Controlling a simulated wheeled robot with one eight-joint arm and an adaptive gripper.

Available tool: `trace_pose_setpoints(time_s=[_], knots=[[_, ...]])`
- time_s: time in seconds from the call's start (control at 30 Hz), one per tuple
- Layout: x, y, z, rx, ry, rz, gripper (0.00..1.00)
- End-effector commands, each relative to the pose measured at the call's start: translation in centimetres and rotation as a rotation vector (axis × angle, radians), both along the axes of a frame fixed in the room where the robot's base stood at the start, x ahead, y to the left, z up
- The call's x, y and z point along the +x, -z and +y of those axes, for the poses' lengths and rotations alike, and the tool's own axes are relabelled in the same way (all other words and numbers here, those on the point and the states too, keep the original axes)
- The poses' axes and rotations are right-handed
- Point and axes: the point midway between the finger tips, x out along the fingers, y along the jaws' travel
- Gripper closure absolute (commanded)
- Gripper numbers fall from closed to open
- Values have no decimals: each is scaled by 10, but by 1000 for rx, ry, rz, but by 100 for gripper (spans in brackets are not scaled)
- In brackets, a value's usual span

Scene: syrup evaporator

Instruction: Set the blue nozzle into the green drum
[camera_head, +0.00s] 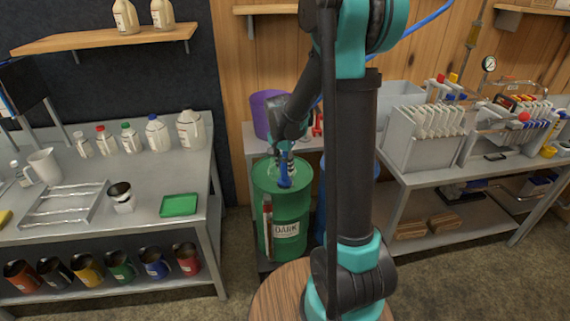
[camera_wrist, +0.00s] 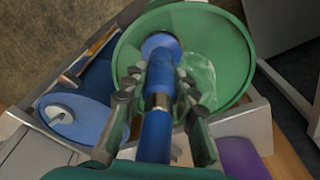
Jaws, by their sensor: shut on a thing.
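The blue nozzle (camera_head: 285,181) is held over the green drum's top; it also shows lengthwise in the wrist view (camera_wrist: 157,135), with a round blue end pointing away from me. My gripper (camera_head: 284,162) is shut on it, one finger on each side in the wrist view (camera_wrist: 161,84). The green drum (camera_head: 290,215), labelled DARK, stands upright below, and its round rim shows in the wrist view (camera_wrist: 247,70). The nozzle's far end lies within the rim's outline. I cannot tell whether it touches the drum or is inside it.
A blue drum (camera_wrist: 75,118) stands beside the green one, mostly hidden behind my arm in the head view. A purple tub (camera_head: 266,112) sits behind. A metal table (camera_head: 150,180) with bottles and mugs is left; a bench (camera_head: 440,172) with racks is right.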

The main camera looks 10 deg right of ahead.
Motion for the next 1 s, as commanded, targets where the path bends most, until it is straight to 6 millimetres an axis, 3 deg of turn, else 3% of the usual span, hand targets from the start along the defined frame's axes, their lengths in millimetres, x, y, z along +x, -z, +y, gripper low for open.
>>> trace_pose_setpoints(time_s=[0.27,0.3,0.47,0.7,0.9,1.0], knots=[[0,3,0,0,0,0,100],[0,3,0,0,0,0,70],[0,3,0,0,0,0,50],[0,3,0,0,0,0,47],[0,3,0,0,0,0,22],[0,3,0,0,0,0,21]])
